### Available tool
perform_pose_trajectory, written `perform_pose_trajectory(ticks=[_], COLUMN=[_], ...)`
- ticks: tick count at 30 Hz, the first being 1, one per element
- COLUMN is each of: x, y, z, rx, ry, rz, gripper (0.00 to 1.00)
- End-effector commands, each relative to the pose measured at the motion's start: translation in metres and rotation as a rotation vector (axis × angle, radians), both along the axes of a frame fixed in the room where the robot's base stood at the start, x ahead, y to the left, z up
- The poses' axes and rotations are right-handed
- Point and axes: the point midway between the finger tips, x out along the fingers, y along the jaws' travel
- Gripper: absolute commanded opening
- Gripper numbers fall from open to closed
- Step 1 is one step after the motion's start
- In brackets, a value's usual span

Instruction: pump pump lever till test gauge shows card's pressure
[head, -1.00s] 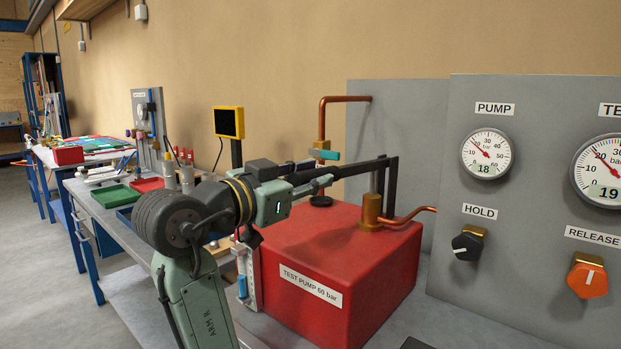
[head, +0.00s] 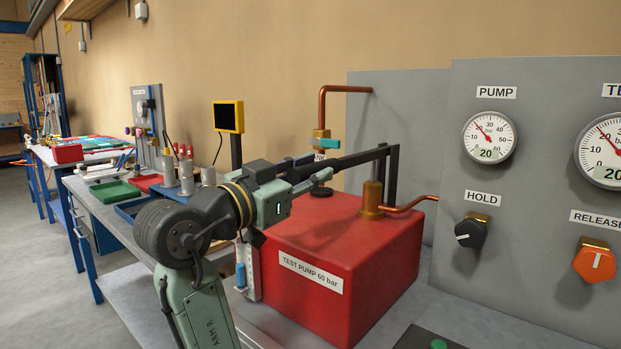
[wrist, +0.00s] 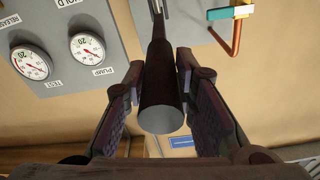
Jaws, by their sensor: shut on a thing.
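The red test pump (head: 335,262), labelled 60 bar, stands on the bench. Its dark lever (head: 350,160) runs from the upright at the back toward my gripper (head: 302,176). In the wrist view, the lever's round end (wrist: 162,118) sits between the two fingers of my gripper (wrist: 160,88), which is shut on it. The PUMP gauge (head: 489,138) reads 20 bar. The TEST gauge (head: 602,150), cut off at the right edge, also reads 20. Both gauges show in the wrist view too. I cannot make out a pressure card.
The grey panel carries a black HOLD knob (head: 470,233) with its mark sideways and an orange RELEASE knob (head: 595,262) with its mark upright. A copper pipe with a teal-handled valve (head: 325,143) is behind the lever. Trays and bottles stand on the bench at left.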

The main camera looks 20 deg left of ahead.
Motion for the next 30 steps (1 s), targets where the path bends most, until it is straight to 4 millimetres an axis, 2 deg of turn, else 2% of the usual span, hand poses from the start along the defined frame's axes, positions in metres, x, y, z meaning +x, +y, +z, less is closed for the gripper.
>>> perform_pose_trajectory(ticks=[5, 6, 14, 25, 30], x=[0.000, 0.000, 0.000, -0.003, -0.025], y=[0.000, 0.000, 0.000, 0.001, 0.010], z=[-0.005, -0.005, -0.004, -0.003, -0.005], rx=[0.003, 0.003, 0.002, 0.001, 0.001], ry=[0.015, 0.015, 0.013, 0.011, 0.009], rz=[-0.003, -0.003, -0.003, -0.001, 0.002], gripper=[0.00, 0.26, 0.44, 0.45, 0.45])
